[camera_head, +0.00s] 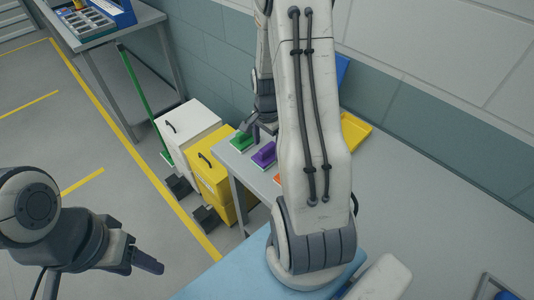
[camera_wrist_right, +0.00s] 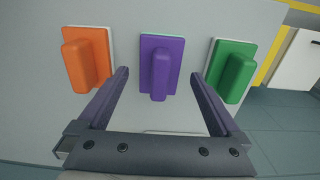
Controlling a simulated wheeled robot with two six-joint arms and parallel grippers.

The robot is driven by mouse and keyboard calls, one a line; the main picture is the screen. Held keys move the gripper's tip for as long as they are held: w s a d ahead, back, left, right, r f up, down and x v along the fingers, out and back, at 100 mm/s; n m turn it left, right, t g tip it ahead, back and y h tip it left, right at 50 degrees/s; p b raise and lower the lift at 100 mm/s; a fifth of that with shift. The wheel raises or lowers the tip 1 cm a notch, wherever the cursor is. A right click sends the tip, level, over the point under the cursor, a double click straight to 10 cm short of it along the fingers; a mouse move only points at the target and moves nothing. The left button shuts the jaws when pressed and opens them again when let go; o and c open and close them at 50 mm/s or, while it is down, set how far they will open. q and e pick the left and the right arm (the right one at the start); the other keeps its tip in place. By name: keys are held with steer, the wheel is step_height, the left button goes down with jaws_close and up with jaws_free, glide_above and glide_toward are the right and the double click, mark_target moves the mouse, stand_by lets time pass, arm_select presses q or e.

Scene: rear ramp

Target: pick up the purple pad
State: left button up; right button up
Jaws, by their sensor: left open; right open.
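The purple pad (camera_head: 264,156) lies on the grey table, beside the green pad (camera_head: 240,142). In the right wrist view the purple pad (camera_wrist_right: 174,50), with its raised handle, is in the middle, between an orange pad (camera_wrist_right: 103,42) and the green pad (camera_wrist_right: 236,70). My right gripper (camera_wrist_right: 159,75) is open and empty, its fingertips on either side of the purple handle in the picture. I cannot tell how far above the pad they are. My left gripper (camera_head: 148,263) is at the lower left over the floor, far from the pads.
A yellow tray (camera_head: 356,133) lies on the table behind my right arm. A yellow cabinet (camera_head: 207,172) and a white cabinet (camera_head: 190,127) stand left of the table. A light blue surface (camera_head: 235,275) is in front. My right arm hides part of the table.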

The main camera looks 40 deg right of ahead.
mark_target(267, 147)
steer(key=shift+f, duration=1.6)
steer(key=shift+c, duration=0.3)
steer(key=c, duration=1.2)
steer(key=shift+c, duration=0.2)
steer(key=shift+r, duration=0.1)
steer(key=shift+r, duration=0.5)
step_height(267, 147, up, 3)
steer(key=shift+f+b, duration=0.2)
steer(key=shift+b, duration=0.15)
steer(key=s+d+r+b, duration=0.2)
steer(key=s+d+r, duration=0.3)
steer(key=s, duration=0.5)
step_height(267, 147, up, 2)
steer(key=shift+s+d+r, duration=0.15)
steer(key=shift+s, duration=0.05)
